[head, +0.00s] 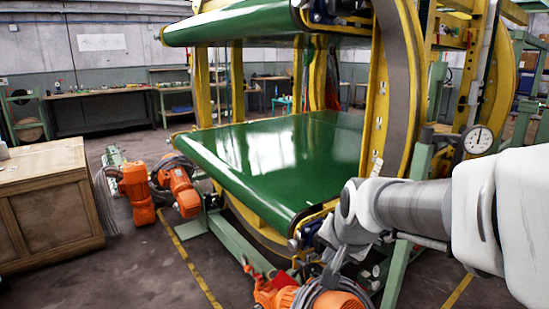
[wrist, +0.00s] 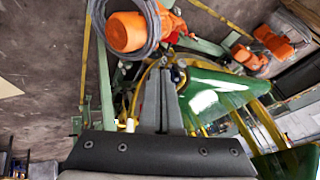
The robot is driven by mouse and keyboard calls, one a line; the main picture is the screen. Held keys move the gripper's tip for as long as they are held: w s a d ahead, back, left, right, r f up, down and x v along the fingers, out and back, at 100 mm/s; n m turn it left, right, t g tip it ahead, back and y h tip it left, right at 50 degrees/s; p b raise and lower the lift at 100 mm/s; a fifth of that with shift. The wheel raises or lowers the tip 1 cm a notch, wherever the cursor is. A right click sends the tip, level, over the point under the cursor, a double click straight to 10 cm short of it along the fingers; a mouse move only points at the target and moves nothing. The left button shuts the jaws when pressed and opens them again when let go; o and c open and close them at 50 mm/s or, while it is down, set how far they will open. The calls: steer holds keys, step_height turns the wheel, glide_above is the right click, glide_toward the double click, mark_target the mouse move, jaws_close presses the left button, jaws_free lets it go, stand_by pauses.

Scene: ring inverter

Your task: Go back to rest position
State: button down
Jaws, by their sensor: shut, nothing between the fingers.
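My gripper (wrist: 162,80) is shut and empty in the wrist view, its two grey fingers side by side above the black palm. In the head view my white and grey arm reaches in from the right, and its wrist bends downward in front of the ring inverter. The fingertips are hard to make out there against the clutter. The ring inverter has yellow rings and a green belt (head: 285,160). The belt also shows in the wrist view (wrist: 225,90), tilted, to the right of the fingers.
A wooden crate (head: 50,205) is at the left. A round gauge (head: 478,139) sits above my arm.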

steer(key=s+d+r+n, duration=0.25)
steer(key=s+n, duration=0.45)
steer(key=s, duration=1.1)
step_height(320, 180, up, 15)
steer(key=g+p, duration=0.1)
steer(key=p, duration=1.4)
steer(key=shift+s+d+h, duration=0.15)
steer(key=shift+d+h, duration=0.15)
steer(key=shift+d, duration=0.05)
